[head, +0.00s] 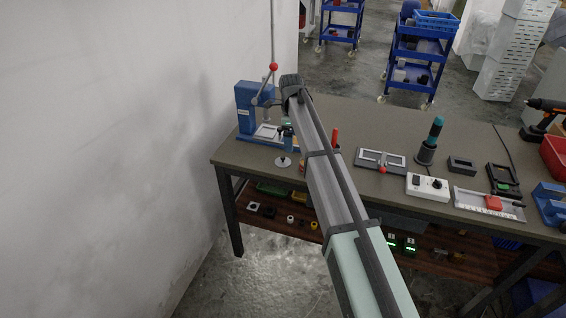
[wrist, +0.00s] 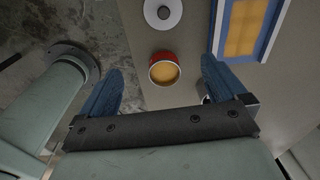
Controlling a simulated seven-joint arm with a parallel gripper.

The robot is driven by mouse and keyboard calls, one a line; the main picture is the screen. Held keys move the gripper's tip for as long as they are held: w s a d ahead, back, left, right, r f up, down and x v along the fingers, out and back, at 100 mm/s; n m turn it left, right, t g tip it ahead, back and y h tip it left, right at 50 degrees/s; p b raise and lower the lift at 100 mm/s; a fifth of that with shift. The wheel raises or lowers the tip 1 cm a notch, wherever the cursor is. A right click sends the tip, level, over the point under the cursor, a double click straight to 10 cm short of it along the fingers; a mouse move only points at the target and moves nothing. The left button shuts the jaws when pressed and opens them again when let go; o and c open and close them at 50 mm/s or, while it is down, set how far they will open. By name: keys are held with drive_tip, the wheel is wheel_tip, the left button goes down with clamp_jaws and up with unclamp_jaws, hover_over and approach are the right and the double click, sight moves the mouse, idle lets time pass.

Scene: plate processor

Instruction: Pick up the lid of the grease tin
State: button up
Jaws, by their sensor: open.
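A pale grey round lid (wrist: 163,14) with a small darker centre lies flat on the bench at the top of the wrist view. In the head view the lid (head: 283,162) is near the bench's front left edge. The open grease tin (wrist: 164,70), red-rimmed with tan grease inside, sits below the lid in the wrist view, apart from it. My gripper (wrist: 162,64) is open and empty, its two blue fingers on either side of the tin in the picture. The lid lies beyond the fingertips. In the head view my arm hides much of this area.
A blue press (head: 252,108) with a red-knobbed lever stands behind the lid; its blue-framed base (wrist: 262,5) is close right of the lid in the wrist view. The bench edge is close on the left. A grey fixture (head: 380,160) and a white control box (head: 427,187) stand farther right.

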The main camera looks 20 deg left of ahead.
wheel_tip(320, 180, up, 2)
hover_over(283, 157)
drive_tip(key=shift+m, duration=0.3)
wheel_tip(283, 157, down, 13)
drive_tip(key=shift+f, duration=0.15)
drive_tip(key=shift+c, duration=0.3)
drive_tip(key=c, duration=1.1)
